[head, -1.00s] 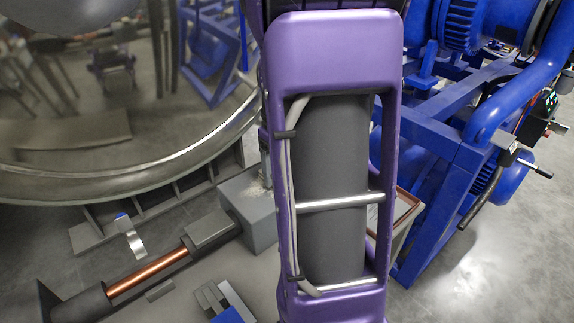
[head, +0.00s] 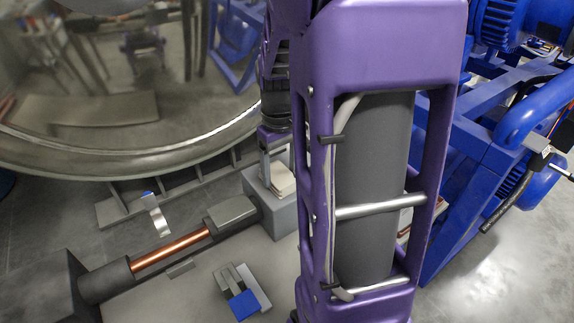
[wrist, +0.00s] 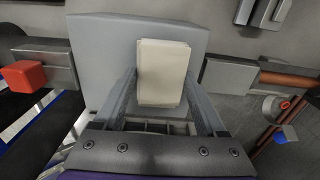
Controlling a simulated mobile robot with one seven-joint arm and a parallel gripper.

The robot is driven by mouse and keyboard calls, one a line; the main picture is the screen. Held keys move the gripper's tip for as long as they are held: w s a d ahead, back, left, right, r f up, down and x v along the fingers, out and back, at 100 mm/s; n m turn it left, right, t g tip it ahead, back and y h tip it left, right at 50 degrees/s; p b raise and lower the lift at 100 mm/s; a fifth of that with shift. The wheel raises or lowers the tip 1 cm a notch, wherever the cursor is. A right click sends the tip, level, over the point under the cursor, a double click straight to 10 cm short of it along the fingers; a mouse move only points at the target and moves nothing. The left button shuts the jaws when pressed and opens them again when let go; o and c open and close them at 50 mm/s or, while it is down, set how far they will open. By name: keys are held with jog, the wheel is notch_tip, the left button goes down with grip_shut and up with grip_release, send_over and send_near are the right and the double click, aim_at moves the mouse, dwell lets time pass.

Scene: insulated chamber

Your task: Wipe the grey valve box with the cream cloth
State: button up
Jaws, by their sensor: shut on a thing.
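The grey valve box (head: 262,208) stands left of my arm in the head view, partly hidden by the arm. It also fills the upper middle of the wrist view (wrist: 100,52). The cream cloth (wrist: 163,58) is a folded pad between the two fingers of my gripper (wrist: 160,84), over the top of the box. In the head view the cloth (head: 284,181) shows at the box top, beside a finger. My gripper is shut on the cloth. It looks at or very near the box top; I cannot tell whether the cloth touches it.
A copper-coloured pipe (head: 170,250) runs left from the box. A blue-and-grey clamp-like part (head: 241,295) lies in front. A large metal chamber (head: 120,160) curves behind. A blue frame (head: 465,180) stands right. A red block (wrist: 24,76) shows left in the wrist view.

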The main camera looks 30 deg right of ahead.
jog(key=shift+s+a+f, duration=0.1)
jog(key=shift+a, duration=1.4)
jog(key=shift+w+r+p, duration=0.2)
jog(key=shift+w+p, duration=0.25)
jog(key=shift+w, duration=0.8)
jog(key=shift+w+d+f, duration=0.1)
jog(key=shift+d, duration=1.95)
jog(key=shift+w+d+f, duration=0.1)
jog(key=shift+d, duration=1.95)
jog(key=shift+d+p, duration=0.3)
jog(key=shift+d, duration=1.55)
jog(key=shift+d+r, duration=0.15)
jog(key=shift+r, duration=0.1)
jog(key=shift+s+a+f, duration=0.1)
jog(key=shift+a+f, duration=0.05)
jog(key=shift+a, duration=2.9)
jog(key=shift+s+a+f, duration=0.1)
jog(key=shift+a, duration=2.95)
